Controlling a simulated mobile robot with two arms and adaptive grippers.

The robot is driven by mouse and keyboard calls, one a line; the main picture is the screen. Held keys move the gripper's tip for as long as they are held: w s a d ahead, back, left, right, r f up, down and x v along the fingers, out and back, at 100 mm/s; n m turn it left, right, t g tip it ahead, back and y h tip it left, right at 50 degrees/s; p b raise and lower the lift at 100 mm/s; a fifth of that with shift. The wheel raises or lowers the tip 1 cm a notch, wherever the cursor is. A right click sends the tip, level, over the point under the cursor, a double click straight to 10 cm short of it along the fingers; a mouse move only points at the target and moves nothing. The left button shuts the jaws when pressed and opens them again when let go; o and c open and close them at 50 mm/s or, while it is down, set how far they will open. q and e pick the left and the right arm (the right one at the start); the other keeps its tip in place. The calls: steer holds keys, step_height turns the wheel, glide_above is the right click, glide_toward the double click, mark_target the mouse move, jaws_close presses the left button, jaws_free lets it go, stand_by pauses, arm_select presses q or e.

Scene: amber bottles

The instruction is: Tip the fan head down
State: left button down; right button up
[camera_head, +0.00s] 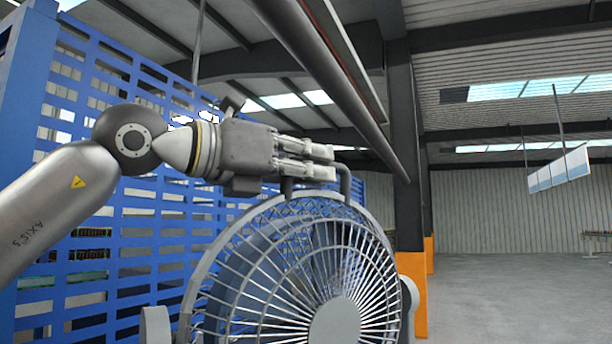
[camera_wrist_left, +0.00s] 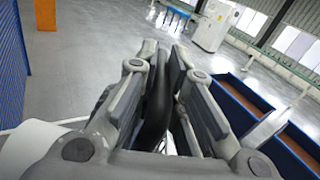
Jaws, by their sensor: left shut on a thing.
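The fan head (camera_head: 300,270) is a round grey wire cage with a light grey hub (camera_head: 334,322), in the lower middle of the head view. Its face is turned toward the camera and a little to the right. A dark handle (camera_head: 345,178) rises from the top of the cage. My left gripper (camera_head: 328,162) comes in from the left at the top of the fan and is shut on this handle. In the left wrist view the dark handle (camera_wrist_left: 156,100) stands between the two fingers. The fan's lower part is out of frame. My right gripper is not in view.
A blue slatted rack (camera_head: 120,230) stands behind the fan on the left. A dark post with an orange base (camera_head: 413,295) stands right behind it. Grey floor (camera_head: 510,300) is open at the right. The left wrist view shows blue-sided bins (camera_wrist_left: 250,100).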

arm_select(q)
steer(key=s+d+f+m+b, duration=0.2)
steer(key=s+d+m+b, duration=0.2)
steer(key=s+b, duration=0.1)
steer(key=shift+s+f, duration=0.15)
steer(key=shift+s, duration=0.3)
steer(key=shift+d, duration=0.1)
steer(key=c, duration=1.6)
jaws_free()
steer(key=shift+o, duration=0.7)
steer(key=shift+s+a, duration=0.2)
steer(key=shift+a, duration=0.15)
steer(key=v, duration=1.1)
